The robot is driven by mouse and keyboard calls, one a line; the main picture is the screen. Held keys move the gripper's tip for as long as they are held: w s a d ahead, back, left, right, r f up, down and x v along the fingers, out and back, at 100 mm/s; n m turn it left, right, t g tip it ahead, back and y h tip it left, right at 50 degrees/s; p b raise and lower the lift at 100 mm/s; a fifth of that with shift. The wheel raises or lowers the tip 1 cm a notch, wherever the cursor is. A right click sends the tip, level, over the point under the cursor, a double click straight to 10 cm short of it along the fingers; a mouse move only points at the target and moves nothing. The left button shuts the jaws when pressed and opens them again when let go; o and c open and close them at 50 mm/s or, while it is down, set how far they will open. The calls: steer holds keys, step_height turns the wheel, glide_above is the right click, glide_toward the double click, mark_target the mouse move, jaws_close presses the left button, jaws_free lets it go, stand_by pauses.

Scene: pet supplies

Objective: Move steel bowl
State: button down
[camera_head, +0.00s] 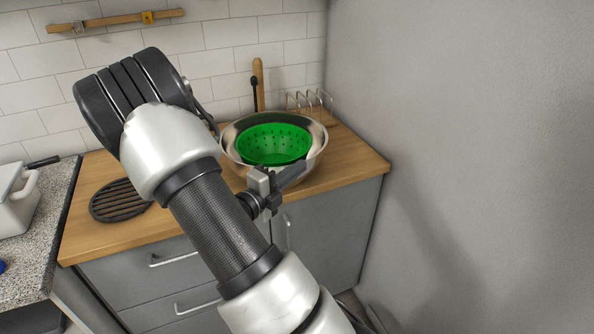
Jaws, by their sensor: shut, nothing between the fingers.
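The steel bowl (313,166) stands upright on the wooden counter near its right back corner. A green colander (274,144) with holes sits inside the bowl. My arm reaches across the view from the bottom. My gripper (298,171) is at the front side of the bowl, in front of its wall in the picture. Its fingers are shut with nothing between them. I cannot tell whether they touch the bowl. Part of the bowl's left and front side is hidden by my arm and gripper.
A black round trivet (117,201) lies on the wooden counter (352,160) at left. A metal rack (318,103) and wooden board (259,84) stand behind the bowl. A grey wall (460,150) rises at right. A white pot (14,200) stands on the speckled counter at far left.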

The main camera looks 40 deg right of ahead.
steer(key=w+p, duration=0.3)
steer(key=w, duration=0.6)
steer(key=shift+w, duration=0.2)
